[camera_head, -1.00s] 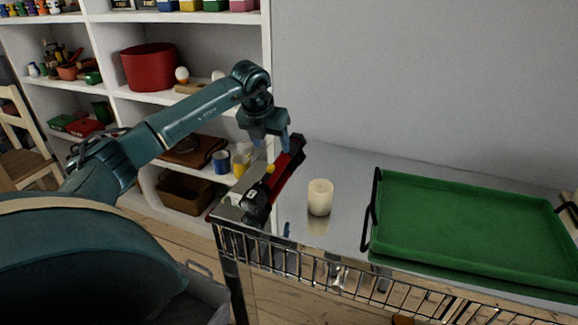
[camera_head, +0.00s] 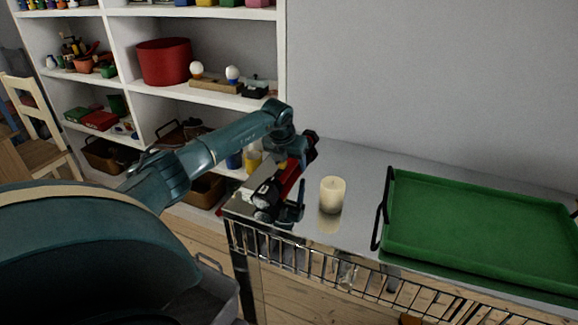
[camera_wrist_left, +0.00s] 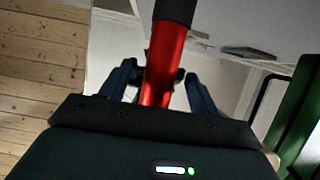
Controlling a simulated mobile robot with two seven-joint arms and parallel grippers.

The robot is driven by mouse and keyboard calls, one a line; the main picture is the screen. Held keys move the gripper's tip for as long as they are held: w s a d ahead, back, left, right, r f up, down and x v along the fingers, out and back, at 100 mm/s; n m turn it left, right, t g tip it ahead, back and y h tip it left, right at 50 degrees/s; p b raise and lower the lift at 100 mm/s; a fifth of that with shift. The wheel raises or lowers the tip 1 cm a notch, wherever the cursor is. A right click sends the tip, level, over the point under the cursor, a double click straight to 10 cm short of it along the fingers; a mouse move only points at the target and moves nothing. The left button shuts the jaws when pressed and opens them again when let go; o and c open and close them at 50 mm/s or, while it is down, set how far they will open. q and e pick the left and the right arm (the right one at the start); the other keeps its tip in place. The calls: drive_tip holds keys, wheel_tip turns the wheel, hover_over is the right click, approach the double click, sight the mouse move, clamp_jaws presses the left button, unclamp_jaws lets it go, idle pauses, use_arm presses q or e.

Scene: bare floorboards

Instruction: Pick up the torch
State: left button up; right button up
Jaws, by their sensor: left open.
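The torch (camera_head: 289,180) is red with black ends and lies at the left end of a shiny metal table (camera_head: 350,160). My left gripper (camera_head: 291,190) is down at the torch, with one blue finger showing on its near side. In the left wrist view the torch's red body (camera_wrist_left: 163,62) runs between the two open fingers of my left gripper (camera_wrist_left: 160,88). A gap shows on each side of it, so the jaws are not closed on it. Part of the torch is hidden by the gripper. My right gripper is not in view.
A cream candle (camera_head: 332,194) stands just right of the torch. A green tray (camera_head: 480,222) with black handles fills the table's right side. White shelves (camera_head: 203,96) with a red pot (camera_head: 163,61) stand behind on the left. A wire rack hangs along the table's front edge.

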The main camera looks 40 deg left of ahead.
use_arm(q)
drive_tip(key=shift+w+f, duration=0.1)
drive_tip(key=shift+f, duration=0.1)
drive_tip(key=shift+c, duration=0.4)
drive_tip(key=c, duration=1.1)
drive_tip(key=shift+c, duration=0.2)
